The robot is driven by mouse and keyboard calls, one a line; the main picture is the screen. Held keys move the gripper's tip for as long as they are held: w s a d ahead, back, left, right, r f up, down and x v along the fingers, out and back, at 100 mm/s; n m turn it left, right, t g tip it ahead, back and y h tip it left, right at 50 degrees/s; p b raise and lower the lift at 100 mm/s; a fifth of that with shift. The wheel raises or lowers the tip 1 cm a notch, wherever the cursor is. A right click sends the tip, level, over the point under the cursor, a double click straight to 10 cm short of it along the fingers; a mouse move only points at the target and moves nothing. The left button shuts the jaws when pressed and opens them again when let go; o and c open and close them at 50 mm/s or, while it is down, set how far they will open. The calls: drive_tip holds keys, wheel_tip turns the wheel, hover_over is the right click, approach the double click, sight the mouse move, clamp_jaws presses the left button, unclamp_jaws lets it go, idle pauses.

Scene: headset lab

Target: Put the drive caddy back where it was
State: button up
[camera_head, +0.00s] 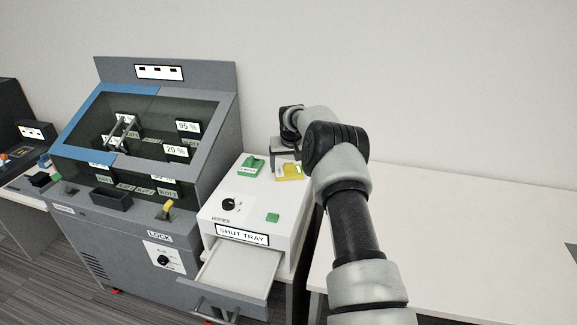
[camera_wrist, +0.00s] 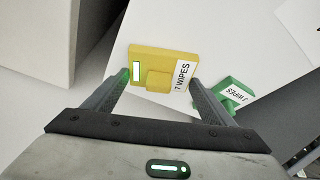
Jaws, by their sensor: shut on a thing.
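A yellow drive caddy labelled "7 WIPES" (camera_wrist: 150,57) is between the fingers of my gripper (camera_wrist: 160,79) in the wrist view. The fingers are shut on its two sides. The yellow caddy also shows in the head view (camera_head: 291,171), at the back right of the white machine's top. I cannot tell whether it rests on that top or hangs just above it. A green caddy labelled "1 WIPES" (camera_wrist: 236,90) is close to the right finger, apart from the yellow one. In the head view the green caddy (camera_head: 253,166) is to the left of the yellow one.
The white machine (camera_head: 215,205) has a dark knob, a green button and a pulled-out tray (camera_head: 238,275) marked "SHUT TRAY". A grey cabinet (camera_head: 120,235) with a tinted window and slot labels stands left.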

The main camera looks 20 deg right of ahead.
drive_tip(key=o, duration=1.2)
drive_tip(key=shift+f, duration=0.15)
